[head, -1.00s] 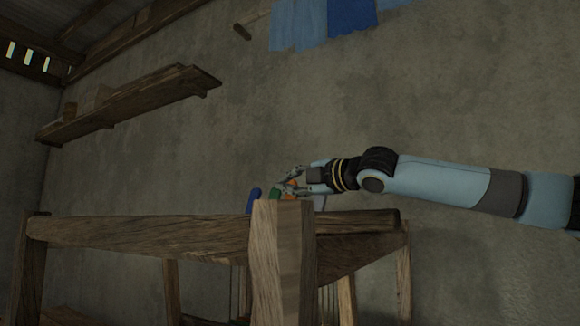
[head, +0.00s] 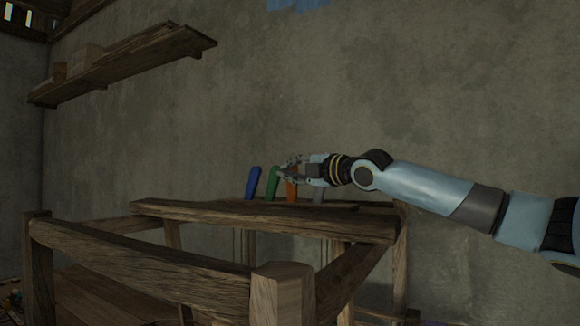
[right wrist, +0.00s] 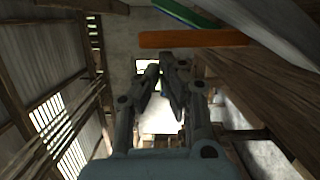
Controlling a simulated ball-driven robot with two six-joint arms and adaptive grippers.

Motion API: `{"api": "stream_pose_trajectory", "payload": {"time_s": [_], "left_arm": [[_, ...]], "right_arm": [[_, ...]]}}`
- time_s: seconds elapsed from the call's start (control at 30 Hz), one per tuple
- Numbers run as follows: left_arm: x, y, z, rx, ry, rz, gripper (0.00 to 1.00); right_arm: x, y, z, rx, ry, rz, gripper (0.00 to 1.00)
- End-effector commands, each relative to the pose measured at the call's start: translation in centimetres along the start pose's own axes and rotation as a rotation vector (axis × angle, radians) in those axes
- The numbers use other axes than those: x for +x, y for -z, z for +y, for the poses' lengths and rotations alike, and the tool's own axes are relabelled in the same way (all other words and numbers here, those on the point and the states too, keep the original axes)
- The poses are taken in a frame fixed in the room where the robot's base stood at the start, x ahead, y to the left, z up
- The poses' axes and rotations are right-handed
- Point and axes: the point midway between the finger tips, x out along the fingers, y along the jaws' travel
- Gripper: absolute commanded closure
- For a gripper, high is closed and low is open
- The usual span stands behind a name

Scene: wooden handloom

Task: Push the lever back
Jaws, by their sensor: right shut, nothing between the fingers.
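Several coloured levers stand side by side on the loom's rear top beam: a blue lever (head: 252,182), a green lever (head: 272,183), an orange lever (head: 292,188) and a grey lever (head: 319,194). My right gripper (head: 284,170) is shut and empty, its fingers over the upper part of the orange lever and close to the green one. Whether it touches either cannot be told. In the right wrist view the shut fingers (right wrist: 167,68) lie below the orange lever (right wrist: 195,38), with the green lever (right wrist: 185,12) beyond. My left gripper is not in view.
The loom's wooden frame (head: 140,257) fills the lower part of the head view, with a thick post (head: 281,295) in front. A wooden shelf (head: 130,65) hangs on the wall at upper left. The space above the levers is clear.

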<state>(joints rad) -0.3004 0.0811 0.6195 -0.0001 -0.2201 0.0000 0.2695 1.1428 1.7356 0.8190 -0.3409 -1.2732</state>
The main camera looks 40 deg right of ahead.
Motion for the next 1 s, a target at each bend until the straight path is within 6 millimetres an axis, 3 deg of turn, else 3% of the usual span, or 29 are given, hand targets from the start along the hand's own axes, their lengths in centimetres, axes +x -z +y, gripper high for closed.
{"api": "stream_pose_trajectory", "payload": {"time_s": [0.27, 1.0], "left_arm": [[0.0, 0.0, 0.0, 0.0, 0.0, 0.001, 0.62], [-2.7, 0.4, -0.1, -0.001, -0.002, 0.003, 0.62]], "right_arm": [[0.0, 0.0, 0.0, 0.002, 0.0, 0.0, 1.0], [0.2, -0.8, 0.7, 0.135, 0.034, -0.001, 1.0]]}}
